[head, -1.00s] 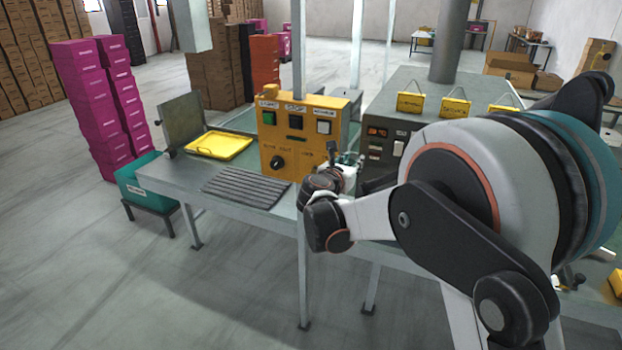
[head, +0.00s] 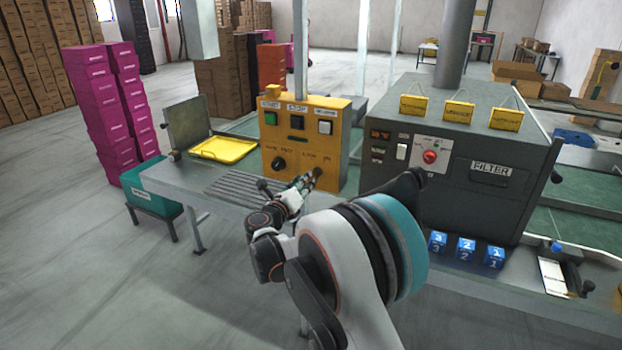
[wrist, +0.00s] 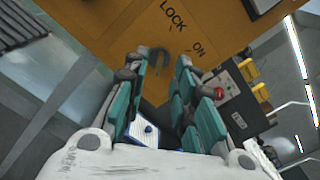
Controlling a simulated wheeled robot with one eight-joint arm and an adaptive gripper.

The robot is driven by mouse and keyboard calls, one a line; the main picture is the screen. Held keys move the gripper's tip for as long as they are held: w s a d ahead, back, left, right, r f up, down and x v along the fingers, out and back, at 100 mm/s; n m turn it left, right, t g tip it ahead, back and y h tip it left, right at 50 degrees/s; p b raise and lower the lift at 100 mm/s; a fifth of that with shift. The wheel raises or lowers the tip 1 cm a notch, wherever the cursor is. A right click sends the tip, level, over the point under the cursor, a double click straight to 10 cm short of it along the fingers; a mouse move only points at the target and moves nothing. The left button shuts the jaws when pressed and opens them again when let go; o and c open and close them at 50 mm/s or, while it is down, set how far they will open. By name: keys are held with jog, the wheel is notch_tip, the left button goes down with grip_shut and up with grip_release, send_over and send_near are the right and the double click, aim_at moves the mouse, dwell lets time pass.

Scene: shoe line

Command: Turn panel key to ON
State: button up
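The yellow control panel (head: 345,140) stands on the grey bench, with a green, a black and a white button and a black knob (head: 278,163) on its front. In the wrist view, the words LOCK and ON are on the panel face (wrist: 130,25). A dark grey, curved piece (wrist: 158,62), apparently the key, shows below LOCK. My gripper (wrist: 163,72) is open, its teal-padded fingers apart on either side of this piece; I cannot tell whether they touch it. In the head view my gripper (head: 314,178) is at the panel's lower right and hides that part.
A ridged dark mat (head: 235,187) and a yellow tray (head: 223,150) lie left on the bench. A grey machine labelled FILTER (head: 470,130), with a red knob (head: 430,157), stands to the right. Blue numbered cubes (head: 466,250) are in front of it. A teal box (head: 150,188) is at left.

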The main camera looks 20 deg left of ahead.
aim_at(316, 174)
jog(key=shift+w+d+b, duration=0.15)
jog(key=shift+w+b, duration=0.1)
jog(key=shift+w, duration=1.15)
jog(key=shift+w+d+b, duration=0.1)
jog(key=shift+w+b, duration=0.15)
jog(key=shift+w, duration=1.1)
jog(key=shift+c, duration=0.6)
grip_shut()
